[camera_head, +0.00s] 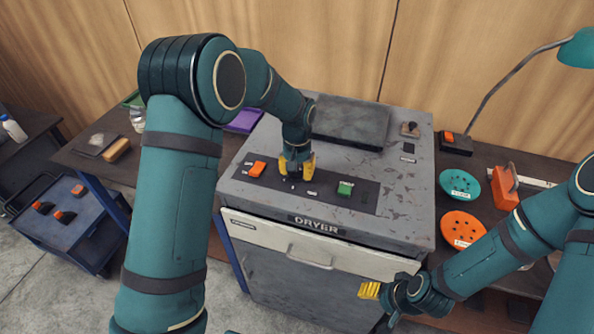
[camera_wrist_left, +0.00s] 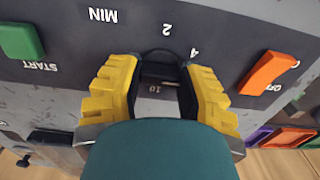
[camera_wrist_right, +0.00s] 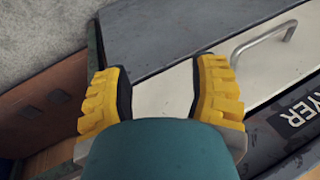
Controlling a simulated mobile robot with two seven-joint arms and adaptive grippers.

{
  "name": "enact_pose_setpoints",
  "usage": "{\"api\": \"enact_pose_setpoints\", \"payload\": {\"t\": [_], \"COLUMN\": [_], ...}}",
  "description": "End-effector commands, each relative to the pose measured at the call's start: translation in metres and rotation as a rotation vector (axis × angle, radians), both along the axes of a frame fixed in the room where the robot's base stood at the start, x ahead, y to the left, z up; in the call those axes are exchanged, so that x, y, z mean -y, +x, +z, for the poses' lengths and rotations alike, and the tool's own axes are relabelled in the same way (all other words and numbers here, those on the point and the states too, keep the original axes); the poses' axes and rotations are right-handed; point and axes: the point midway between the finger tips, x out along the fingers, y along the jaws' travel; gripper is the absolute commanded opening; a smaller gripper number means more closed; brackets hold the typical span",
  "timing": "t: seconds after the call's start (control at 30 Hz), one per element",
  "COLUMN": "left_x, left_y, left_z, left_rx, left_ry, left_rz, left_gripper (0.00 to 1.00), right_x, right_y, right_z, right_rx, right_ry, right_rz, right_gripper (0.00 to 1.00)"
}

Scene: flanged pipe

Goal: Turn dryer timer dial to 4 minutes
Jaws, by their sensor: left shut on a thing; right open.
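The grey dryer (camera_head: 405,205) stands in the middle of the head view with a dark control panel (camera_head: 325,196) on top. My left gripper (camera_head: 297,165) points down at the panel, between the orange switch and the green button. In the left wrist view my left gripper (camera_wrist_left: 158,72) is shut around the dark timer dial (camera_wrist_left: 160,72), one yellow finger on each side. The printed marks 2, 4, 10 and MIN show around it. The fingers hide much of the dial, and I cannot tell where its pointer stands. My right gripper (camera_head: 370,290) is open and empty in front of the dryer.
An orange rocker switch (camera_head: 257,169) and a green START button (camera_head: 344,188) flank the dial. The pale front panel with a handle (camera_head: 310,257) is below. Teal (camera_head: 460,184) and orange (camera_head: 462,228) discs lie to the right. A blue cart (camera_head: 70,225) stands left.

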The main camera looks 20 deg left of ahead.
Motion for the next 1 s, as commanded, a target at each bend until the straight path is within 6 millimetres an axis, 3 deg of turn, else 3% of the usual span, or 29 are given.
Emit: {"api": "enact_pose_setpoints", "payload": {"t": [0.5,1.0], "left_x": [0.0004,0.0004], "left_y": [-0.0012,-0.0013], "left_z": [-0.0018,-0.0019], "left_rx": [-0.004,-0.004], "left_ry": [0.001,0.001], "left_rz": [0.401,0.519], "left_gripper": [0.03,0.03], "right_x": [0.0,0.0001], "right_y": [0.0001,-0.0001], "right_z": [0.002,0.0032], "right_rx": [0.0,0.0], "right_ry": [0.0,0.001], "right_rz": [0.0,0.0], "right_gripper": [0.59,0.59]}}
